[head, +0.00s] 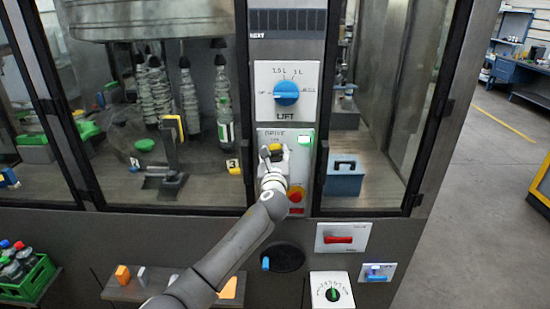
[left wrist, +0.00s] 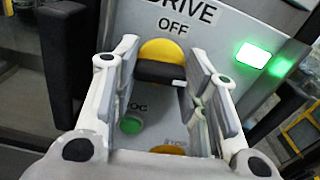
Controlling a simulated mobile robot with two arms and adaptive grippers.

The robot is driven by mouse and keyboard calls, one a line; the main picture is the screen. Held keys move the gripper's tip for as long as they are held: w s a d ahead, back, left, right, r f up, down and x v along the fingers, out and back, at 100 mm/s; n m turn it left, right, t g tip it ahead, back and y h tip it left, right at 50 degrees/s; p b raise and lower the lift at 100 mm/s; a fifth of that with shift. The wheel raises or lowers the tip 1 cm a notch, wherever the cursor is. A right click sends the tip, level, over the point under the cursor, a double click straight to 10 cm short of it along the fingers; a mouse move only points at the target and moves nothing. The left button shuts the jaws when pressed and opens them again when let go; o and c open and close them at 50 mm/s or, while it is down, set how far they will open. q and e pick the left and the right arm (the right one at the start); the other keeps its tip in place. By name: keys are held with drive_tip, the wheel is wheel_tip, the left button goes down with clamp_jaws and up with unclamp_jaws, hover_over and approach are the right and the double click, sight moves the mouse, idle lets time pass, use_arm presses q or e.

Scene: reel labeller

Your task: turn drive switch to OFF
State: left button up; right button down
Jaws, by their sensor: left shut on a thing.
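The drive switch (head: 276,148) is a yellow and black knob on a light grey panel lettered DRIVE. It shows in the left wrist view (left wrist: 165,50) just below the word OFF. My left gripper (head: 273,154) is at the panel, with its fingers on either side of the knob and shut on it. The wrist view shows the left gripper (left wrist: 163,68) from behind, with the black part of the knob between the finger pads. The switch's pointer direction is hard to make out. My right gripper is not in view.
A lit green lamp (left wrist: 253,54) is right of the switch. Below the switch are a green button (left wrist: 131,126) and a red stop button (head: 296,194) with a yellow surround. The blue LIFT knob (head: 286,93) is above. A red handle (head: 338,240) sits lower right.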

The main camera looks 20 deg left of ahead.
use_arm(q)
drive_tip(key=n+b, duration=0.1)
drive_tip(key=n, duration=0.3)
drive_tip(key=shift+b, duration=0.4)
drive_tip(key=n+b, duration=0.2)
drive_tip(key=n, duration=0.2)
drive_tip(key=n+b, duration=0.2)
drive_tip(key=n, duration=0.3)
drive_tip(key=shift+f+b, duration=0.1)
drive_tip(key=shift+b, duration=0.25)
drive_tip(key=shift+n+b, duration=0.8)
drive_tip(key=shift+n, duration=1)
drive_tip(key=o, duration=0.7)
drive_tip(key=shift+o, duration=0.2)
drive_tip(key=shift+s, duration=0.1)
